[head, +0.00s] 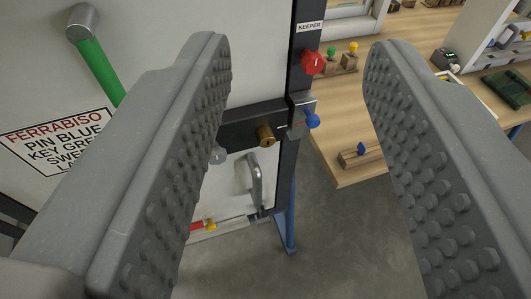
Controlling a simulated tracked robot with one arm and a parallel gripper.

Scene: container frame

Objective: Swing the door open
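A white door (262,60) with a dark horizontal bar (240,128) fills the left of the view. It appears to meet the dark post (301,75) labelled KEEPER; whether a gap exists there is unclear. The bar carries a brass cylinder (265,136). A silver pull handle (254,180) is below the bar. A green bar handle (101,70) is at upper left. My gripper (300,45) is open and empty, fingers wide apart.
A sign (60,140), partly hidden by my left finger, is on the door. A wooden bench (345,110) with small knobbed blocks stands behind, right of the post. A blue leg (291,215) reaches the grey floor (345,240), which is clear below.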

